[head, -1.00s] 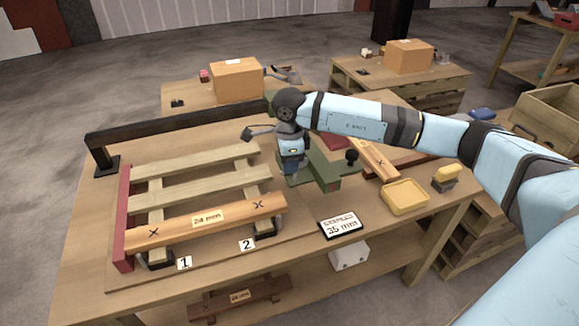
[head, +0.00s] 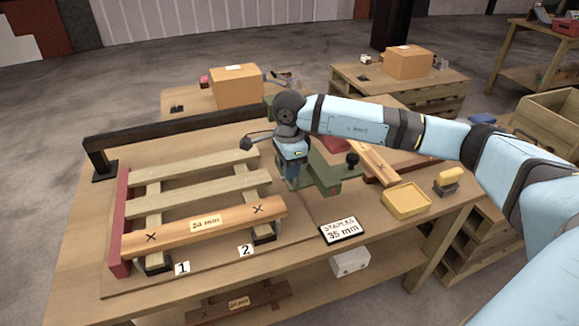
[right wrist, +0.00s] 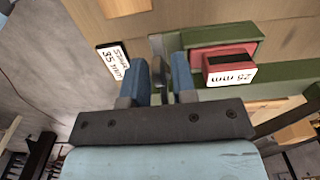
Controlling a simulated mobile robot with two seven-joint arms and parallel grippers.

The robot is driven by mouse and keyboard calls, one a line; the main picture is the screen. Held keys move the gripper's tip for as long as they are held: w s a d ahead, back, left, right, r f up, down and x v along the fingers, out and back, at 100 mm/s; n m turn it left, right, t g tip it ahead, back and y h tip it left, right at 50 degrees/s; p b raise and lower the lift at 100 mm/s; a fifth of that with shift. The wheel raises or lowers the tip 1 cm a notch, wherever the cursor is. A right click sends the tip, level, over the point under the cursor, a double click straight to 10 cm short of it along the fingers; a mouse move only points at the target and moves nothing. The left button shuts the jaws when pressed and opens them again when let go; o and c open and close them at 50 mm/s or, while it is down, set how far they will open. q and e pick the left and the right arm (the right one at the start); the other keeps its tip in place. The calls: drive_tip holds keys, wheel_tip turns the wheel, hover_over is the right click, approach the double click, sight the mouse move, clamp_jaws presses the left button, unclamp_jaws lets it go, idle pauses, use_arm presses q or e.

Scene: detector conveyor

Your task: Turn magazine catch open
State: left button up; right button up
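The green stapler (head: 335,181) with a black knob lies near the middle of the workbench. A small grey upright piece, possibly the magazine catch (right wrist: 157,46), shows between my right fingers. My right gripper (head: 293,181) is at the left end of the stapler, pointing down. Its two blue fingers (right wrist: 160,68) stand apart, with gaps beside the grey piece. In the head view the arm's wrist hides part of the stapler. My left gripper is not in view.
A wooden pallet frame (head: 205,193) lies left of the stapler, with a dark rail (head: 180,131) behind it. A "STAPLES 35 mm" card (head: 341,229), a yellow tray (head: 406,200) and a yellow-handled brush (head: 449,180) are at the front right.

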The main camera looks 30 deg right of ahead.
drive_tip(key=shift+o, duration=0.3)
drive_tip(key=shift+r, duration=0.35)
wheel_tip(320, 180, up, 13)
idle(0.4)
